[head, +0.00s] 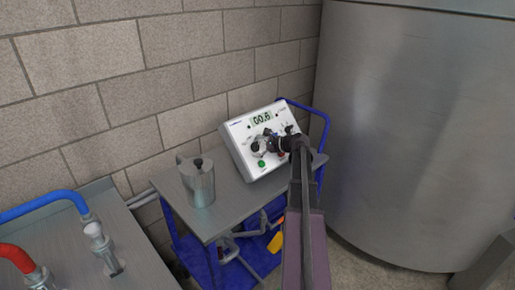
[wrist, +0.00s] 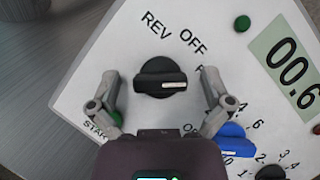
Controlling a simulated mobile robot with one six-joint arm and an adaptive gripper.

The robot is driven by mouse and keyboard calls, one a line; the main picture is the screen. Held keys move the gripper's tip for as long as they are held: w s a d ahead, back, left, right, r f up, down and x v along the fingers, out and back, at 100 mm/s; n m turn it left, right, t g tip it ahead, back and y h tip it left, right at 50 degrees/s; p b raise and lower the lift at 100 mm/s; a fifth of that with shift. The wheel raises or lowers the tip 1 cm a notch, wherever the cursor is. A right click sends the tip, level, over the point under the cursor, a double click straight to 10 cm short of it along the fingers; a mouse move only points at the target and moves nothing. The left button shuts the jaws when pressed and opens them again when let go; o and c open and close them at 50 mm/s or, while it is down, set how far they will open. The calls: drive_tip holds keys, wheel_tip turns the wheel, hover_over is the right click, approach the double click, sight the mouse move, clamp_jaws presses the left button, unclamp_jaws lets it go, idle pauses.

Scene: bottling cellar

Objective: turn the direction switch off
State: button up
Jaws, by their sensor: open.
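The direction switch (wrist: 160,78) is a black round knob with a white pointer line, on a white sloped control panel (wrist: 85,80). Its pointer aims right in the wrist view, past the OFF label (wrist: 193,40), toward a label mostly hidden by my right finger. The REV label (wrist: 157,22) is above the knob. My gripper (wrist: 158,82) is open, one finger on each side of the knob, with visible gaps. In the head view my gripper (head: 277,142) is in front of the control box (head: 238,132) and hides part of its face.
A blue knob (wrist: 232,131) and a black knob (wrist: 270,172) are near my right finger; a green START button (wrist: 117,118) is by the left. The display (wrist: 290,62) reads 00.6. A metal jug (head: 200,185) shares the cart; a steel tank (head: 410,130) stands right.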

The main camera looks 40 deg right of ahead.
drive_tip(key=shift+w, duration=0.1)
drive_tip(key=shift+c, duration=0.2)
drive_tip(key=c, duration=1.1)
drive_tip(key=shift+d, duration=0.15)
